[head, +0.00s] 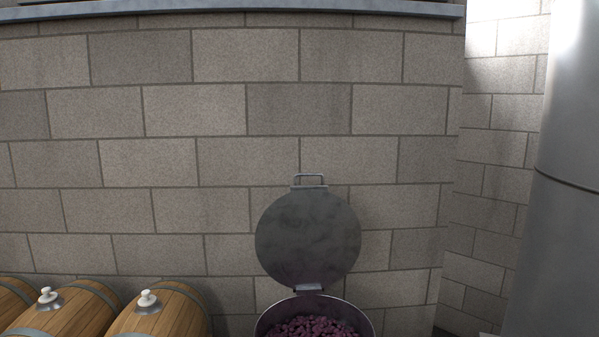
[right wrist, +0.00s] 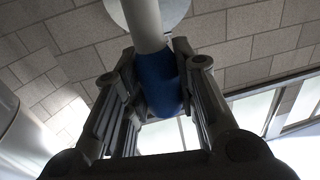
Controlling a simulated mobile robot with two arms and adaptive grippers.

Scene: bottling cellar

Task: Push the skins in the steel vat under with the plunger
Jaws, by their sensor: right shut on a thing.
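The steel vat (head: 371,322) stands at the bottom of the head view, cut off by the lower edge. Its round lid (head: 308,235) is open and stands upright behind the opening. Dark purple skins (head: 312,327) show inside the vat. In the right wrist view my right gripper (right wrist: 155,85) is shut on a blue grip on the pale shaft of the plunger (right wrist: 146,22). A pale round disc shows at the shaft's far end, at the top edge. Neither gripper shows in the head view, so their places relative to the vat cannot be told.
Wooden barrels (head: 160,312) with white bungs lie at the lower left, left of the vat. A block wall (head: 200,140) stands close behind. A large grey steel tank (head: 565,230) stands at the right edge.

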